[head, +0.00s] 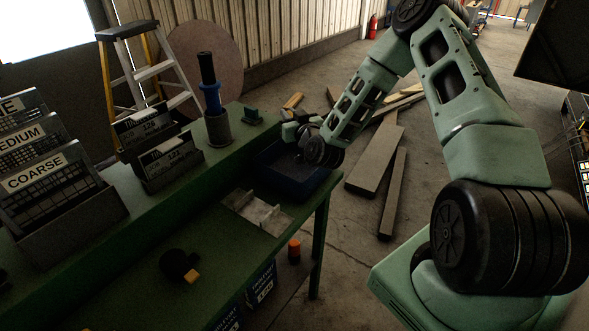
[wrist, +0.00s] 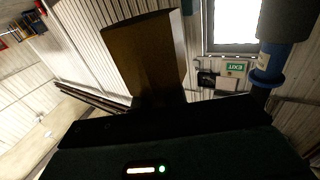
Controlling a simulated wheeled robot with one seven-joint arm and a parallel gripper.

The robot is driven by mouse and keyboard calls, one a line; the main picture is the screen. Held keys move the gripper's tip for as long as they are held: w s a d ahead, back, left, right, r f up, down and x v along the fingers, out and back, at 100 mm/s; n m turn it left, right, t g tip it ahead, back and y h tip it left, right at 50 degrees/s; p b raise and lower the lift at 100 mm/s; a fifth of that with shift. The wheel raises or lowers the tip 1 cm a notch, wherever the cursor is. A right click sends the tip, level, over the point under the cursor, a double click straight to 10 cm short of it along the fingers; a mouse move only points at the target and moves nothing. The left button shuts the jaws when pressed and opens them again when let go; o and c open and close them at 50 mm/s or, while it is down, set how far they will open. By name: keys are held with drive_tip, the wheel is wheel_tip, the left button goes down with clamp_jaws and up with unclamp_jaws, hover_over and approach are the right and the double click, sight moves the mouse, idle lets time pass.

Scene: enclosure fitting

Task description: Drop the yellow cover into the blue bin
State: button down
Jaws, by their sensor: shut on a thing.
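My gripper (wrist: 160,100) is shut on a flat, dull yellow-brown panel, the yellow cover (wrist: 146,55), which sticks up beyond the dark fingers in the wrist view. In the head view my gripper (head: 292,131) is at the far right end of the green bench, over the back part of an open dark blue bin (head: 284,187). The wrist hides part of the bin.
On the green bench (head: 120,240), a blue-and-black upright tool (head: 212,95) stands left of the bin. A grey divided tray (head: 257,213) lies in front of it. Labelled racks (head: 60,180) fill the left. Planks (head: 375,160) lie on the floor behind.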

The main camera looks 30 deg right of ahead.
wheel_tip(320, 180, down, 4)
drive_tip(key=shift+r+b, duration=0.15)
drive_tip(key=shift+b, duration=0.6)
drive_tip(key=c, duration=1.3)
unclamp_jaws()
drive_tip(key=shift+c, duration=0.2)
drive_tip(key=shift+r+b, duration=1.4)
drive_tip(key=shift+r, duration=3.6)
